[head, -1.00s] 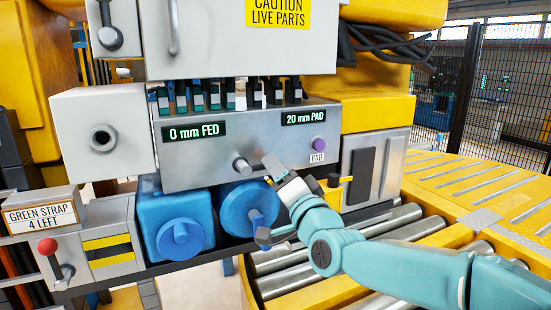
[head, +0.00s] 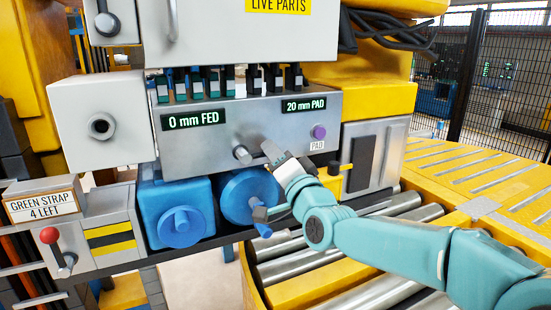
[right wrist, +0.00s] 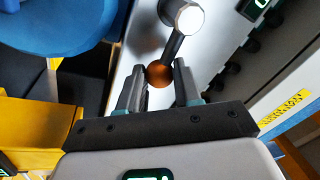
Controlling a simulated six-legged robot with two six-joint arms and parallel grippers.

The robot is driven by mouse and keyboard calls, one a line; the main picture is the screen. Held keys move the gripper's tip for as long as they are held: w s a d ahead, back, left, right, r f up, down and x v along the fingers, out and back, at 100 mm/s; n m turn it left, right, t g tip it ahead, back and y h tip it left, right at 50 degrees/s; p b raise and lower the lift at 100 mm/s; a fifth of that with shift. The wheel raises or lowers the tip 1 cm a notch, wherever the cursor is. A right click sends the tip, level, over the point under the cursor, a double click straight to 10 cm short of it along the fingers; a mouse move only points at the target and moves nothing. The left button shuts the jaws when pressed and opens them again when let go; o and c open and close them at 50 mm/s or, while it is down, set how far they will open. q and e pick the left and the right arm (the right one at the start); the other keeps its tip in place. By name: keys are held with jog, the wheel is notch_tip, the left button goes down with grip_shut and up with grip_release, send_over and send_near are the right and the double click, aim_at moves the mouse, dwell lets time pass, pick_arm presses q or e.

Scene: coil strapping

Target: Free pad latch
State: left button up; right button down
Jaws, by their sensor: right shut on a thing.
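A latch lever stands on the front of the grey panel (head: 220,145), with a round silver hub (head: 242,154). In the right wrist view its short black arm (right wrist: 171,47) runs from the silver hub (right wrist: 182,16) to an orange-brown ball (right wrist: 158,74). My right gripper (head: 270,164) is at this lever, just right of the hub; its fingers (right wrist: 158,84) are on both sides of the ball and shut on it. In the head view the gripper hides the ball. The panel reads "0 mm FED" and "20 mm PAD". My left gripper is not in view.
A purple PAD button (head: 319,132) sits right of the gripper. Two blue round housings (head: 180,227) (head: 238,196) are below the panel. A red-knobbed lever (head: 50,236) stands at left. Rollers (head: 400,222) and a yellow slotted bed (head: 460,180) lie at right.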

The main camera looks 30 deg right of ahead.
jog(key=shift+r+n+y+b, duration=0.15)
jog(key=shift+n+y+b, duration=0.25)
jog(key=shift+n+b, duration=0.6)
jog(key=shift+a+r+n+y+b, duration=0.15)
jog(key=shift+r+n+y+b, duration=0.25)
jog(key=shift+n, duration=0.7)
jog(key=shift+w+r+n, duration=0.1)
jog(key=shift+r+n, duration=0.2)
jog(key=shift+n, duration=0.3)
jog(key=shift+a+r+n+g+y, duration=0.3)
jog(key=shift+r+n, duration=0.2)
jog(key=shift+n, duration=0.5)
jog(key=shift+a+r+n+y+p, duration=0.3)
jog(key=shift+r+n+p, duration=0.15)
jog(key=shift+n, duration=0.65)
jog(key=n+p, duration=0.1)
jog(key=r+n+g, duration=0.1)
jog(key=n, duration=0.1)
jog(key=shift+a+y+p, duration=0.3)
jog(key=shift+a+p, duration=0.1)
jog(key=shift+a+r+n+p, duration=0.25)
jog(key=shift+a+n+p, duration=0.15)
jog(key=shift+n+p, duration=0.5)
jog(key=shift+w+a+n+g+p, duration=0.1)
jog(key=shift+a+n+g+p, duration=0.2)
jog(key=shift+n, duration=0.4)
